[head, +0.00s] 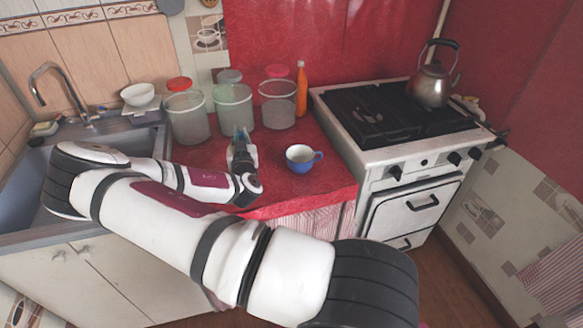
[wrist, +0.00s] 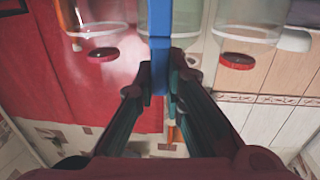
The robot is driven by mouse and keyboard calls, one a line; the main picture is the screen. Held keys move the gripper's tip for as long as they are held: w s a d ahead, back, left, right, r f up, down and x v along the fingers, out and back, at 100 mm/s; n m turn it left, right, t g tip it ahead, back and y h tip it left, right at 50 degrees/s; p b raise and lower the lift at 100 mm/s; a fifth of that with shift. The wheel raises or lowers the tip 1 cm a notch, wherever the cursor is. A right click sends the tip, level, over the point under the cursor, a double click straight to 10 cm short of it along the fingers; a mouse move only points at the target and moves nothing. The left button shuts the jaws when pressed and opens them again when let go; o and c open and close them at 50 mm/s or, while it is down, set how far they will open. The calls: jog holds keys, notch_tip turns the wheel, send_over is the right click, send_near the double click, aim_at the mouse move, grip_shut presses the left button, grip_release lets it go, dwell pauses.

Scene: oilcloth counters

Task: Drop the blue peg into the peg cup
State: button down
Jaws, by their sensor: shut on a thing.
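My gripper (head: 242,152) is above the red counter, in front of the glass jars. In the wrist view its two fingers (wrist: 160,88) are closed on the blue peg (wrist: 160,40), which stretches from between the fingertips to the top edge of the picture. In the head view a little of the blue peg (head: 239,133) shows at the gripper, and the rest is hard to make out. A blue cup with a white inside (head: 304,159) stands upright on the counter, to the right of my gripper and apart from it. The bottom of its inside is hard to see.
Several glass jars (head: 233,107) stand behind my gripper, with an orange bottle (head: 301,88) beside them. A stove (head: 400,125) with a kettle (head: 432,82) is on the right. A white bowl (head: 138,94) stands by the sink at left. The red counter (head: 270,190) is bare around the cup.

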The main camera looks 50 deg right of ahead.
jog(key=s+d+m+g+h+b, duration=0.35)
jog(key=d+g, duration=0.25)
jog(key=d, duration=0.2)
jog(key=s+d+m+g+h+b, duration=0.3)
jog(key=d+m+g+h+b, duration=0.15)
jog(key=d, duration=0.45)
jog(key=s+a+r+m+g+y+b, duration=0.35)
jog(key=s+r+m+g+b, duration=0.5)
jog(key=g+b, duration=0.35)
notch_tip(320, 180, down, 6)
jog(key=d+g+b, duration=0.1)
jog(key=shift+w+f, duration=0.2)
jog(key=c, duration=1.6)
grip_release()
